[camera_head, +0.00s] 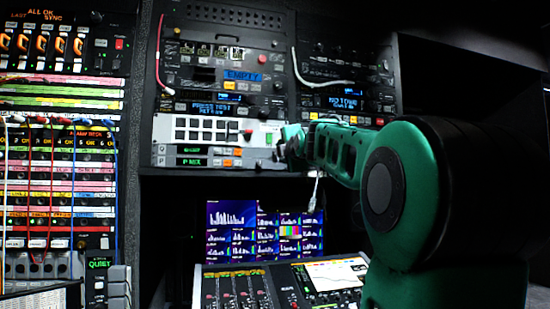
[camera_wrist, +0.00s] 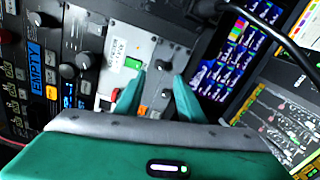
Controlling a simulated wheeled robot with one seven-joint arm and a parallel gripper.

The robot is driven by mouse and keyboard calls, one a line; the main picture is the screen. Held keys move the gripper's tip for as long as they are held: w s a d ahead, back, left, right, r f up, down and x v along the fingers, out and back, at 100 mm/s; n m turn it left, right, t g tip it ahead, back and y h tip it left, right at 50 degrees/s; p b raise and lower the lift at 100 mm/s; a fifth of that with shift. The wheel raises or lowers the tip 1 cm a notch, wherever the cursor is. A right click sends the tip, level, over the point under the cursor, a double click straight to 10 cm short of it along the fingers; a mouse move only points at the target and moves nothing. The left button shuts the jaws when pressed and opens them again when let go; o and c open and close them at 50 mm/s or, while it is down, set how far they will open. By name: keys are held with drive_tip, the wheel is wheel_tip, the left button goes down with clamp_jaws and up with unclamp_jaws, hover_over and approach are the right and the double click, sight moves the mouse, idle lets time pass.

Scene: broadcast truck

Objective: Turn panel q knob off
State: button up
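My gripper (camera_head: 284,150) is at the right end of a rack panel with a green display (camera_head: 193,149), just below the white button panel (camera_head: 192,130). In the wrist view, my gripper (camera_wrist: 158,82) is open, its two green fingers apart. In the head view, my arm and gripper hide the panel's right end.
A mixing console (camera_head: 285,285) and lit monitors (camera_head: 262,232) are below the panel. A white cable (camera_head: 318,83) hangs on the upper right rack. Patch cables cover the left rack (camera_head: 60,170). In the wrist view, a black cable (camera_wrist: 270,35) crosses the upper right.

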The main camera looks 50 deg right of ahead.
drive_tip(key=shift+v, duration=1.7)
drive_tip(key=shift+f, duration=0.1)
drive_tip(key=s+a+f+m+g+y, duration=0.2)
drive_tip(key=a+f+m, duration=0.1)
drive_tip(key=f, duration=0.7)
drive_tip(key=s+a+f+m+g+y, duration=0.1)
drive_tip(key=a+f+m+g, duration=0.2)
drive_tip(key=f, duration=0.7)
drive_tip(key=s+a+f+m+g+y, duration=0.2)
drive_tip(key=a+f+m, duration=0.1)
drive_tip(key=f, duration=0.7)
drive_tip(key=s+a+f+m+g+y, duration=0.2)
drive_tip(key=s+a+f+m+g, duration=0.2)
drive_tip(key=s+a+f, duration=0.3)
drive_tip(key=s+a+f+m+g+y, duration=0.2)
drive_tip(key=s+a+f+m+g, duration=0.2)
drive_tip(key=s+f, duration=1.1)
drive_tip(key=a+f+m, duration=0.2)
drive_tip(key=a+m, duration=0.1)
drive_tip(key=a, duration=0.1)
drive_tip(key=shift+s+a+g+y, duration=0.2)
drive_tip(key=shift+a+g+y, duration=0.1)
drive_tip(key=shift+y, duration=0.1)
